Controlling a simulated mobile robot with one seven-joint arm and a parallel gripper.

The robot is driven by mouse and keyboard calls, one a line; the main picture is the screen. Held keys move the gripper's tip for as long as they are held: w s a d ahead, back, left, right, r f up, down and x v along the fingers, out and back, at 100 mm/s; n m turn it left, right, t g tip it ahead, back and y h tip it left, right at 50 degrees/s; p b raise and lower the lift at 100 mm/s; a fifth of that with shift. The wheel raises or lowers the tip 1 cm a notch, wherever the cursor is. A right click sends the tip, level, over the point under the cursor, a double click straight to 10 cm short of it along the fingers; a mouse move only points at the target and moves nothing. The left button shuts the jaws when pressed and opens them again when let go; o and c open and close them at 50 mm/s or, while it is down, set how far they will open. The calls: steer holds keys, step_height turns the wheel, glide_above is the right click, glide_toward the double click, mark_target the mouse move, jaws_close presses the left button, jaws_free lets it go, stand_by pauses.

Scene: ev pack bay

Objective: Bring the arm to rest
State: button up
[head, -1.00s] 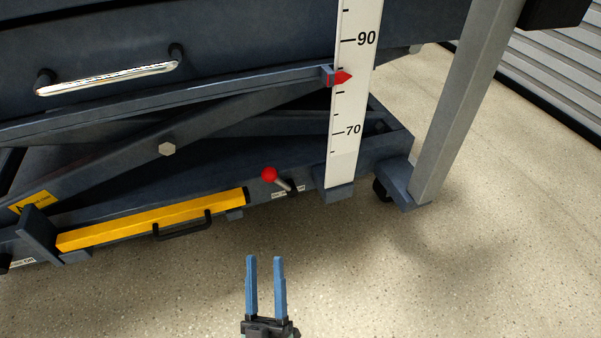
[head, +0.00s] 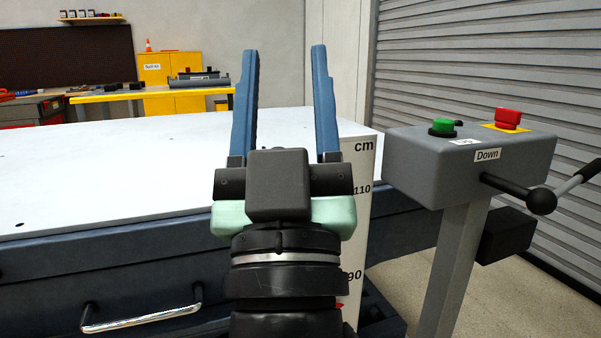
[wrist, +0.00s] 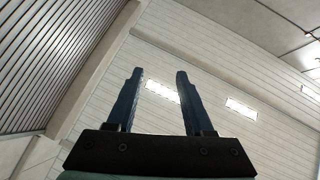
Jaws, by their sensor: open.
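My gripper (head: 286,100) is open and empty in the head view, with its two blue fingers pointing up. It stands in front of the white lift table top (head: 120,170) and hides part of its right end. In the wrist view my gripper (wrist: 160,100) also shows open, with nothing between the fingers.
A grey control box (head: 470,165) with green and red buttons and a lever (head: 545,198) stands close to the right. A height scale (head: 358,215) is just behind my gripper. A yellow bench (head: 150,93) is far back. A grey shutter (head: 470,60) is at right.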

steer(key=s+d+r+m+h+p, duration=0.1)
steer(key=s+r+m+p, duration=0.15)
steer(key=s+r, duration=0.55)
step_height(320, 180, up, 37)
steer(key=w+n+p, duration=0.1)
steer(key=w+p, duration=0.1)
steer(key=p, duration=3.5)
steer(key=shift+w+r, duration=0.15)
steer(key=shift+w, duration=0.05)
